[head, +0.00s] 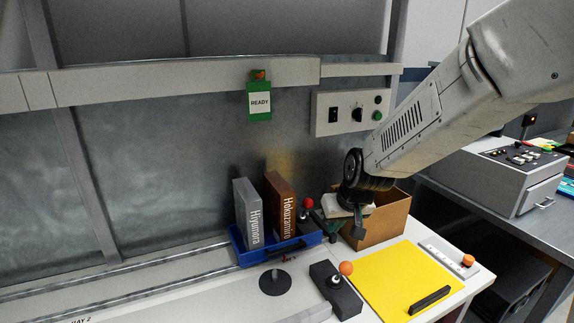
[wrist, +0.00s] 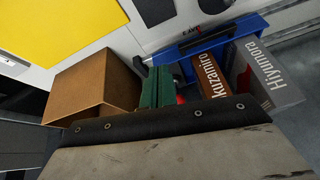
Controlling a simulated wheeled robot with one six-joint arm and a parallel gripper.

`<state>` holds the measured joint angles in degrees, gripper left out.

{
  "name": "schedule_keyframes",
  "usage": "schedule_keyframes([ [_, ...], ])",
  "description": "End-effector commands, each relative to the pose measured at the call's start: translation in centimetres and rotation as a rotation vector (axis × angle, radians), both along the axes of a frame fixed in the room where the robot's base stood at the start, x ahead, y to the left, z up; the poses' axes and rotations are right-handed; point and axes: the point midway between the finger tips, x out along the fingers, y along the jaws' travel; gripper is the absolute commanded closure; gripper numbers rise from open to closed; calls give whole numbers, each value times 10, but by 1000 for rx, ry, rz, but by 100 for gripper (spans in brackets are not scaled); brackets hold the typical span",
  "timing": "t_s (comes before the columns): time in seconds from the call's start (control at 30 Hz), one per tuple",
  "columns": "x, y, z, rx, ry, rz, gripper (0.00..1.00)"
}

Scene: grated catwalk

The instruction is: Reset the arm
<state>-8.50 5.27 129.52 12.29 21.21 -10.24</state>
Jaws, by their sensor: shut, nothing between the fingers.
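My arm reaches in from the upper right in the head view. My gripper (head: 357,231) points down beside the open cardboard box (head: 390,218), at its left front side. It is small and partly hidden by the dark wrist joint. It is shut, with nothing seen held in it. The box also shows in the wrist view (wrist: 95,85), left of centre.
A blue tray (head: 262,256) holds a grey book (head: 248,213) and a brown book (head: 279,205). A black block with an orange knob (head: 337,292) and a yellow mat (head: 398,275) lie in front. A switch panel (head: 335,115) and green READY tag (head: 260,104) are behind.

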Motion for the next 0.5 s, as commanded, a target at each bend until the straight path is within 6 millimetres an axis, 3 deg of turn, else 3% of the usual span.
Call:
schedule_keyframes([
  [0.17,-76,-15,16,-17,194,0,100],
  [0.5,-225,-61,75,-83,408,-63,100],
])
